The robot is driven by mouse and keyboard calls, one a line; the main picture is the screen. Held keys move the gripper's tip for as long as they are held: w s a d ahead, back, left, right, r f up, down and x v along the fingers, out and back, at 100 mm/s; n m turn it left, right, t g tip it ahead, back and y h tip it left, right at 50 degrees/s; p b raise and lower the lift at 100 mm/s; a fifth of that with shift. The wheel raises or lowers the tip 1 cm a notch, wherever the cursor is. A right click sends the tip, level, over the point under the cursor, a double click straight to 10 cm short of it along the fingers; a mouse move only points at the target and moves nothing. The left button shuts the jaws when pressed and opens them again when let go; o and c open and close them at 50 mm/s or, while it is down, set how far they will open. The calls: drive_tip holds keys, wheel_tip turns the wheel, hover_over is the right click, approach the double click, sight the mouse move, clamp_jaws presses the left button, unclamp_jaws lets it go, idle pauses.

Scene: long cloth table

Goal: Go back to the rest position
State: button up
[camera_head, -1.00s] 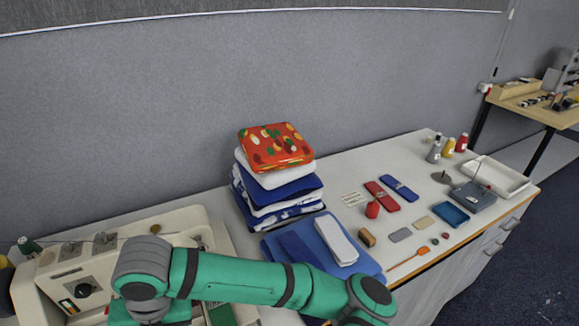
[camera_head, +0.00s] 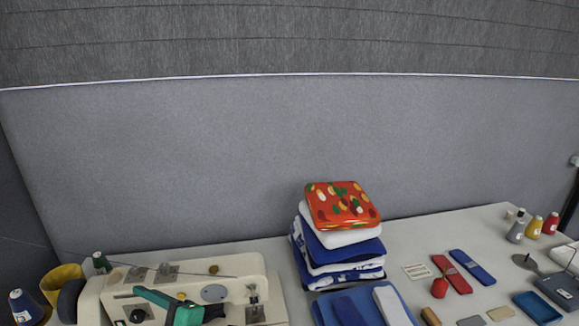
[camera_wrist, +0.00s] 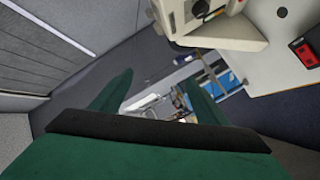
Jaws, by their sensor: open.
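My gripper (camera_wrist: 160,80) shows in the wrist view with its two green fingers spread apart. Nothing is held between them. Beyond the fingers I see the floor and some blurred items I cannot make out. In the head view, a short teal and black part of my arm shows at the lower left, in front of the white sewing machine (camera_head: 236,268). I cannot tell whether it touches the machine. The rest of my arm is out of that view.
A stack of folded cloths (camera_head: 340,252) with a red patterned one (camera_head: 342,205) on top stands mid-table. Blue and red cases (camera_head: 472,267), thread spools (camera_head: 534,228) and a blue tray (camera_head: 537,307) lie to the right. A yellow cup (camera_head: 62,284) stands far left. A grey partition (camera_head: 200,160) rises behind.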

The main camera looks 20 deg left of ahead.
drive_tip(key=w+d+f+m+t+h, duration=0.35)
drive_tip(key=d+f+m+t, duration=0.35)
drive_tip(key=d+m, duration=0.35)
drive_tip(key=w+d+f+m+t+h, duration=0.35)
drive_tip(key=d+f+m+t, duration=0.35)
drive_tip(key=d+m, duration=0.4)
drive_tip(key=s+d+f+m+h, duration=0.5)
drive_tip(key=s+d+f+h, duration=0.1)
drive_tip(key=s+d+f, duration=0.4)
drive_tip(key=s+d+h, duration=0.3)
drive_tip(key=s+d, duration=0.8)
drive_tip(key=s, duration=0.3)
drive_tip(key=shift+d+g, duration=0.15)
drive_tip(key=shift+g, duration=0.15)
drive_tip(key=shift+s+m, duration=0.2)
drive_tip(key=shift+m, duration=0.05)
